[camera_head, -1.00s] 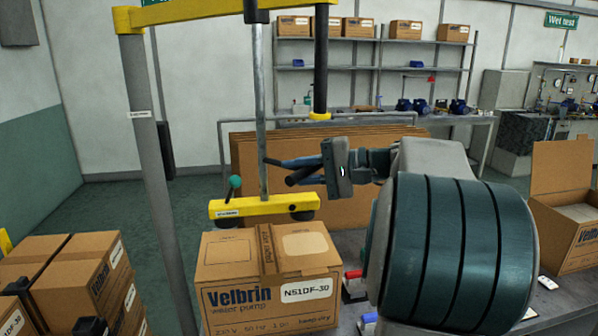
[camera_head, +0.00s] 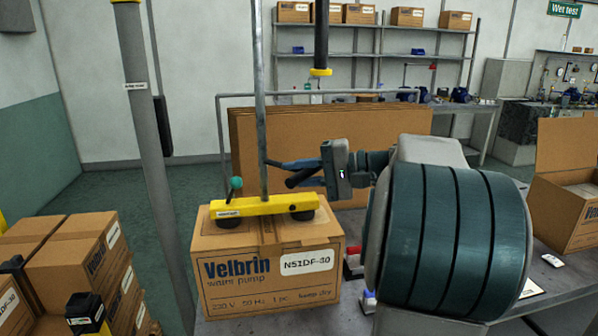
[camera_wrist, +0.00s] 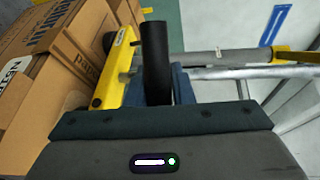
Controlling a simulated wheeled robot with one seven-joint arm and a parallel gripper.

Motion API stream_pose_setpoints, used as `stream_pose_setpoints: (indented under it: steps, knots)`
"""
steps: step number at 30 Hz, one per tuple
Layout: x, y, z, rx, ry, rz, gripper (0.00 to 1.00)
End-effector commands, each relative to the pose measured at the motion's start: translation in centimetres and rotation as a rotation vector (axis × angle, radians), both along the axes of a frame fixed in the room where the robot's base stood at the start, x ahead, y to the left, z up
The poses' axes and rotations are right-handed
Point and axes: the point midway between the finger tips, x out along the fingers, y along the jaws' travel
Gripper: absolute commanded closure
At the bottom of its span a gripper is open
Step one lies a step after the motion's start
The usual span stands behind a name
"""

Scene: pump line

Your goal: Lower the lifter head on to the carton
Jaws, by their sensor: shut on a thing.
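The yellow lifter head (camera_head: 264,206) hangs on a grey vertical rod and has a green knob at its left end. It is at the top of the closed carton (camera_head: 262,280) marked Velbrin, with its dark suction cups at the carton's top face. They look to be touching it. My gripper (camera_head: 295,172) is shut on the lifter's dark handle (camera_head: 303,178), just above the head's right part. In the wrist view the black handle grip (camera_wrist: 155,62) stands between my fingers, with the yellow head (camera_wrist: 116,68) and the carton (camera_wrist: 40,75) to the left.
Stacked cartons (camera_head: 70,262) stand at the lower left beside a grey post (camera_head: 150,130). Flat cardboard sheets (camera_head: 350,140) lean behind the carton. An open carton (camera_head: 570,215) stands on the bench at the right. A dark vertical cylinder (camera_head: 321,40) hangs above.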

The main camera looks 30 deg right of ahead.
Motion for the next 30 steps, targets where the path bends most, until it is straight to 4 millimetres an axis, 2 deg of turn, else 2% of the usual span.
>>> stream_pose_setpoints:
  steps: [3, 4, 6, 14, 19, 30]
  knots:
    - [0.0, -0.1, -0.2, 0.000, 0.008, -0.002, 1.00]
    - [0.0, -0.1, -0.2, 0.000, 0.008, -0.002, 0.76]
    - [0.0, -0.1, -0.2, 0.000, 0.008, -0.001, 0.58]
    - [0.0, 0.0, -0.1, 0.000, 0.004, 0.000, 0.58]
    - [-0.7, -0.9, 0.1, 0.000, 0.003, -0.001, 0.58]
    - [-5.6, -7.1, 1.6, -0.001, 0.003, -0.005, 0.58]
